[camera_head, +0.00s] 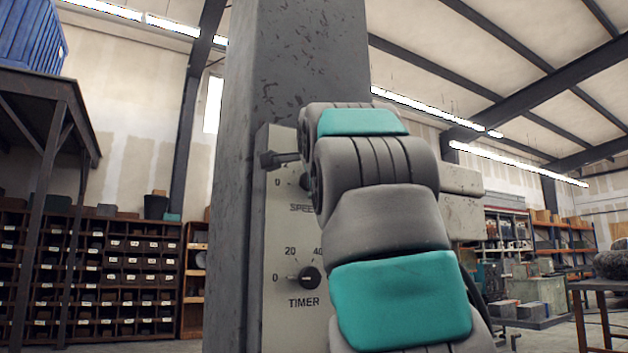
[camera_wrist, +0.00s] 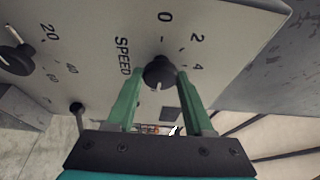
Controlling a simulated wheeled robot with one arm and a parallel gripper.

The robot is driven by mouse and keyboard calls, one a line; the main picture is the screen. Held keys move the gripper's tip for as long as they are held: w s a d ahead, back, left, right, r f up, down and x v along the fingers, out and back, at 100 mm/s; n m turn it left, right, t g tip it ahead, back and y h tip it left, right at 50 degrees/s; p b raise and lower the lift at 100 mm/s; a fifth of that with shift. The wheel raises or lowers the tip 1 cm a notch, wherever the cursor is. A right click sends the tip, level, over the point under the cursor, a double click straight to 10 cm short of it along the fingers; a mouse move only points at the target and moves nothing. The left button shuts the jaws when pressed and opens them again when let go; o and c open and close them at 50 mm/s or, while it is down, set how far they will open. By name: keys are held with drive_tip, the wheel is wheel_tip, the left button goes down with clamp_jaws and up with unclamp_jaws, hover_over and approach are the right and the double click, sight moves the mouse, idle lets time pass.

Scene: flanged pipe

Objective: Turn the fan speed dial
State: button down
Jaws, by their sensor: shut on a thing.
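The speed dial (camera_wrist: 158,72) is a round black knob on a pale grey panel (camera_wrist: 80,25), with the marks 0, 2 and 4 and the word SPEED around it. A light mark shows on the knob's lower side in the wrist view. My gripper (camera_wrist: 158,76) has one green finger on each side of the knob and is shut on it. In the head view the dial (camera_head: 306,182) is mostly hidden behind my grey and teal arm. My fingers are not clearly visible there.
A timer dial (camera_head: 309,278) sits below the speed dial on the same panel. Shelves with bins (camera_head: 100,265) stand far back left.

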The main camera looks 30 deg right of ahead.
idle(0.8)
drive_tip(key=shift+c, duration=1.4)
unclamp_jaws()
drive_tip(key=b+v, duration=0.1)
drive_tip(key=v, duration=0.7)
drive_tip(key=shift+b, duration=0.35)
